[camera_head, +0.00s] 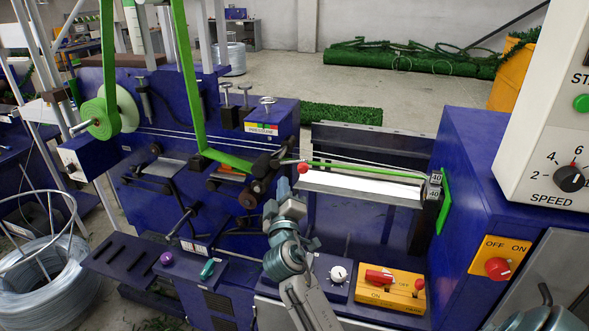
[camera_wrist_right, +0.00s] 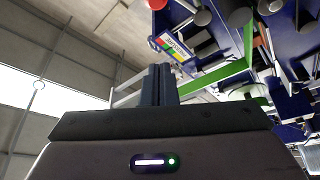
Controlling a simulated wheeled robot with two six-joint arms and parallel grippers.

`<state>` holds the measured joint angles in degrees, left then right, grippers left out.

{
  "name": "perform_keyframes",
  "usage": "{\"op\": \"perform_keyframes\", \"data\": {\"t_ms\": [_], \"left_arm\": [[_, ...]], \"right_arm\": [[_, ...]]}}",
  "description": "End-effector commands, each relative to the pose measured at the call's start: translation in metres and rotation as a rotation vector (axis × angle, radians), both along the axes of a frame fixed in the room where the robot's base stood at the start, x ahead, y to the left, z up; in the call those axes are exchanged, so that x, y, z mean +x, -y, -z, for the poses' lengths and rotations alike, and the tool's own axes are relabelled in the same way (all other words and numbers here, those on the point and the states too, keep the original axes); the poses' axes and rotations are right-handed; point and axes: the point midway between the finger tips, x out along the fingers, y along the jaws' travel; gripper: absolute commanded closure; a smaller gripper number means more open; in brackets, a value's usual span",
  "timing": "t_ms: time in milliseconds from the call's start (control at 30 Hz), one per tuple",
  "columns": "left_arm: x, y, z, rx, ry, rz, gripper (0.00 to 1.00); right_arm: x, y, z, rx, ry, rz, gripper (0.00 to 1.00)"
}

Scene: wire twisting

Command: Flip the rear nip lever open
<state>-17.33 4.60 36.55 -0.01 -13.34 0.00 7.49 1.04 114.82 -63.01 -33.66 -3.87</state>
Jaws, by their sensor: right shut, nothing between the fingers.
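A red ball knob (camera_head: 303,168) sits at the right end of a short dark lever (camera_head: 278,160) by the nip rollers on the blue machine. A red knob (camera_wrist_right: 157,4) also shows at the top edge of the right wrist view. My right gripper (camera_head: 284,186) is just below and left of the red knob in the head view, apart from it as far as I can tell. Its dark fingers (camera_wrist_right: 158,70) are together and empty in the right wrist view. The lever's pivot is partly hidden among rollers. My left gripper is out of view.
A green strip (camera_head: 187,80) runs down to the rollers, and a green strand continues right above a white trough (camera_head: 360,187). A pressure block (camera_head: 265,115) stands behind. A yellow switch panel (camera_head: 390,288) and a white dial (camera_head: 338,274) lie in front.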

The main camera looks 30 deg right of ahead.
Motion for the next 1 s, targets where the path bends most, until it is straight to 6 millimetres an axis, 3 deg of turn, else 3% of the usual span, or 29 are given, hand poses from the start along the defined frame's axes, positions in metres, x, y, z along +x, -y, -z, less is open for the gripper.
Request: {"op": "perform_keyframes", "data": {"t_ms": [333,767,1000], "left_arm": [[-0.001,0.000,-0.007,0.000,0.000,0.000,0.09],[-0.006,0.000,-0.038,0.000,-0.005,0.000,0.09],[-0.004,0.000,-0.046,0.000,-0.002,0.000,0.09]], "right_arm": [[0.012,0.007,-0.005,0.000,-0.002,0.000,1.00],[0.085,0.051,-0.027,0.001,-0.004,0.003,1.00],[0.065,0.069,-0.004,0.001,-0.004,0.001,1.00]]}}
